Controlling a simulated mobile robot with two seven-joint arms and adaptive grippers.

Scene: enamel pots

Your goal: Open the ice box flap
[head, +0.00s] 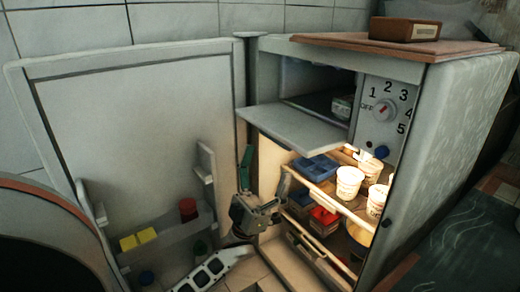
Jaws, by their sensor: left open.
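The refrigerator stands open, with the ice box (308,82) at its top left. The ice box flap (295,127) is a pale grey panel. It sticks out toward the left front, folded down to near level, and the dark compartment shows above it. A small pale item (342,107) sits inside. My left gripper (265,168) is open, below the flap's left front part, with its fingers pointing up. Nothing shows between the fingers. I cannot tell whether a fingertip touches the flap. My right gripper is out of view.
The refrigerator door (140,120) stands wide open at left, with door shelves (170,238) holding jars and yellow blocks. White tubs (349,182) and blue and red containers (323,218) fill the lit shelves. A numbered dial (384,110) is right of the ice box. A box (405,29) lies on top.

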